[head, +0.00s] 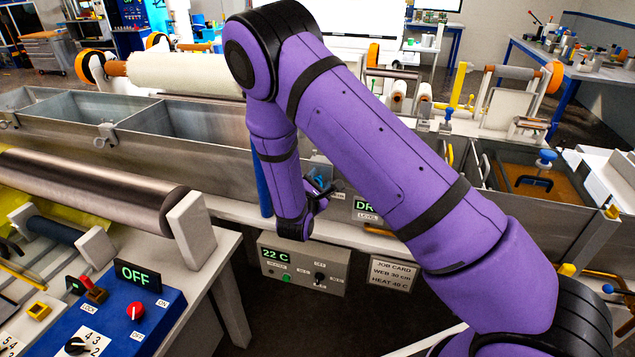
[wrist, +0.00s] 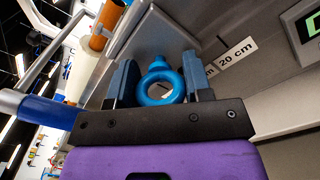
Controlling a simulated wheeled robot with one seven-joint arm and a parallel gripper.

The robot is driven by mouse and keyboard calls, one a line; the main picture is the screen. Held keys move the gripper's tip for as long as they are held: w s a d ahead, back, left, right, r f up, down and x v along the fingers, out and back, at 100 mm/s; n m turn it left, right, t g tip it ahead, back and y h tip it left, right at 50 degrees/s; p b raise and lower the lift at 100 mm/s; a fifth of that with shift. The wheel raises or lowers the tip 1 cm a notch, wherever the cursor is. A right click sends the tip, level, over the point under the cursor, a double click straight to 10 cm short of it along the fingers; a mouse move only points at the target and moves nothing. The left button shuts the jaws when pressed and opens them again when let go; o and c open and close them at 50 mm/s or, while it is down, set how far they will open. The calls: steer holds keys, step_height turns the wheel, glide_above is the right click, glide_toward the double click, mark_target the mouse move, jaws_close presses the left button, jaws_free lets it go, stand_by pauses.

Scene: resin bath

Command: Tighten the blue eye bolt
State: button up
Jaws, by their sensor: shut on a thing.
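The blue eye bolt (wrist: 161,88) shows in the wrist view, its ring upright between my two fingers and its stem at the grey metal tank wall. My gripper (wrist: 160,62) is shut on the ring, one finger on each side. How far the stem is threaded in is hidden. In the head view my gripper (head: 321,194) is at the front wall of the tank, and a little blue shows beside it; the bolt is mostly hidden there.
A label reading 20 cm (wrist: 236,52) is right of the bolt. A grey panel reading 22 C (head: 300,266) and a job card (head: 391,277) hang below. A blue control box (head: 120,315) reading OFF and a large roller (head: 95,190) stand at left.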

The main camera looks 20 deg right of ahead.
steer(key=m, duration=0.4)
steer(key=shift+m, duration=2.2)
steer(key=o, duration=0.9)
steer(key=shift+s, duration=0.1)
steer(key=v, duration=1)
steer(key=shift+s+a, duration=0.25)
steer(key=shift+s, duration=0.05)
